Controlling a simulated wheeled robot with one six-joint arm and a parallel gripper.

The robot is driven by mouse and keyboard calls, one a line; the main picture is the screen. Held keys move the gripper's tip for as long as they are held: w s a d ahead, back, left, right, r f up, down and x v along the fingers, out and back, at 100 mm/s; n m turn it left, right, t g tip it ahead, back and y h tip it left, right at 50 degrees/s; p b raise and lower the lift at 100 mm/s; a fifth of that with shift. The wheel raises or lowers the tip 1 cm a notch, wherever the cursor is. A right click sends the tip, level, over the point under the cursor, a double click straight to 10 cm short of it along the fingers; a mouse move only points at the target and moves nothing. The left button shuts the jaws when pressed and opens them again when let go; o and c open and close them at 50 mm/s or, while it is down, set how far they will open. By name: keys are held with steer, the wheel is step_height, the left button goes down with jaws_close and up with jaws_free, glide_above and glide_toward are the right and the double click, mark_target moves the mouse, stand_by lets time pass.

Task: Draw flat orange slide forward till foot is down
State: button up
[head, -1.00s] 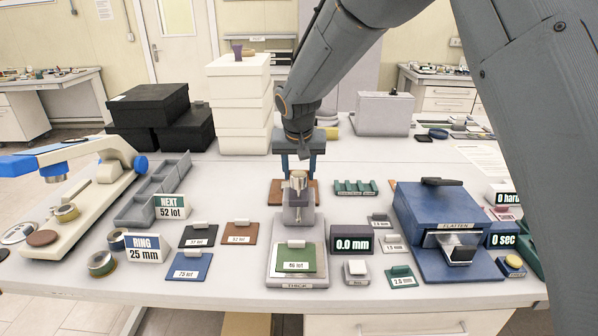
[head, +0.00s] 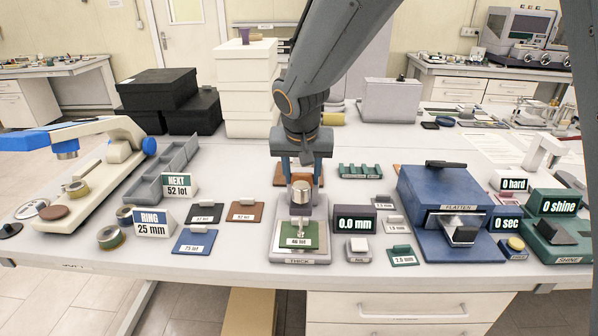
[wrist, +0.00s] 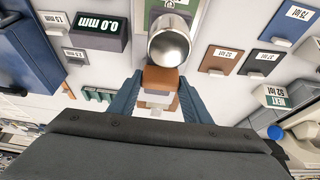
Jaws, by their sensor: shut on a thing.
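The thickness gauge (head: 313,255), marked THICK, stands at the front middle of the table with a silver cylinder (head: 301,190) on its head. A green sample card (head: 290,240) lies on its base, under a thin stem; I cannot tell whether the foot touches it. My gripper (head: 303,179) is just behind the cylinder, fingers pointing down. In the wrist view the flat orange slide (wrist: 161,77) sits between the fingertips, beside the silver cylinder (wrist: 170,42), and the gripper is shut on it. The slide is mostly hidden in the head view. The gauge display (head: 355,221) reads 0.0 mm.
Left of the gauge lie blue (head: 195,241), black (head: 204,213) and brown (head: 246,211) cards. The blue FLATTEN press (head: 425,195) stands to the right. Green and grey pieces lie between gauge and press. White boxes (head: 246,95) are stacked behind.

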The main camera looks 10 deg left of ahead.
steer(key=shift+s, duration=0.15)
steer(key=o, duration=1.5)
steer(key=shift+s, duration=0.1)
steer(key=b+v, duration=0.2)
steer(key=v, duration=0.6)
steer(key=shift+a, duration=0.1)
steer(key=shift+f, duration=0.1)
